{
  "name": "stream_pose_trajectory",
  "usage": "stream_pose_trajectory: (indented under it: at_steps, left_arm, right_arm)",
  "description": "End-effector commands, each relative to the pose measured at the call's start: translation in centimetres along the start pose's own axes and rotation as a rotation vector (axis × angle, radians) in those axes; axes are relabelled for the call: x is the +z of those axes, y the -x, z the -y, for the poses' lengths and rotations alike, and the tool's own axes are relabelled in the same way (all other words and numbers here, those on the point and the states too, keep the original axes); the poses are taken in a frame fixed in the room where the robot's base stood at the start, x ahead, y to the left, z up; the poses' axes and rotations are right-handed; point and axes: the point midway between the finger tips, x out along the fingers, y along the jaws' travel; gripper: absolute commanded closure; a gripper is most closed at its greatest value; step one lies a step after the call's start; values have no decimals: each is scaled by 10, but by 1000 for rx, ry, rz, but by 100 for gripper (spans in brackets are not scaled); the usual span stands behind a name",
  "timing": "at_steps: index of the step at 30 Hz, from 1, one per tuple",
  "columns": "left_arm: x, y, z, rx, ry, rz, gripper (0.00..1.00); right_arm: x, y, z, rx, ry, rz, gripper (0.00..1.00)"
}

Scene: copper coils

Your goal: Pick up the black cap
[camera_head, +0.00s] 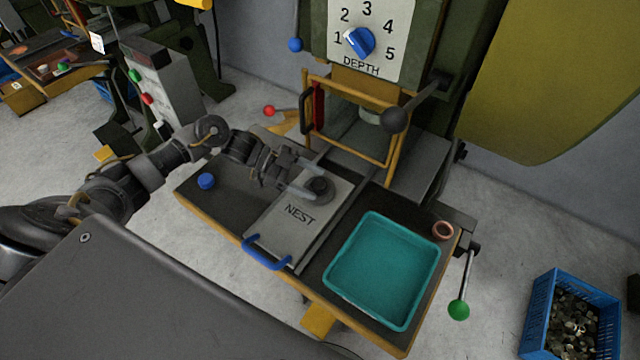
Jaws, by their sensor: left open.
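A dark, round piece that looks like the black cap (320,188) sits on the grey plate marked NEST (297,228), near its back end. My left gripper (308,182) comes in from the left over the plate. Its two pale fingers are apart and point at the dark piece, close to its left side. I cannot tell whether they touch it or reach around it. My right gripper is not in view.
A teal tray (328,277), empty, lies right of the plate. A copper ring (443,231) lies beside it, and a blue cap (206,181) lies at the bench's left. A yellow guard frame (390,140) and press stand behind. A blue crate (537,318) of scrap stands on the floor.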

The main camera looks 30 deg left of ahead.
Motion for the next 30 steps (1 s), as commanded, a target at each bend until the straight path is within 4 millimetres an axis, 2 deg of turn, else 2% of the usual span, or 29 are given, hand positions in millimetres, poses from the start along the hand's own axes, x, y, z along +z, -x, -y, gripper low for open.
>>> stream_pose_trajectory:
  at_steps: [3, 10, 21, 30]
  left_arm:
    - [0, -8, 0, -1, 0, 1, 35]
    - [1, -10, 0, -1, 0, 1, 35]
    - [0, -10, 0, -1, 0, 1, 82]
    - [-1, -9, 0, -1, -1, 1, 83]
  right_arm:
    - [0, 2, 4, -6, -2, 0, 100]
    - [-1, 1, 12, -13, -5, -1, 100]
    - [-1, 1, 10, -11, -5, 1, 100]
    - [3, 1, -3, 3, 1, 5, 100]
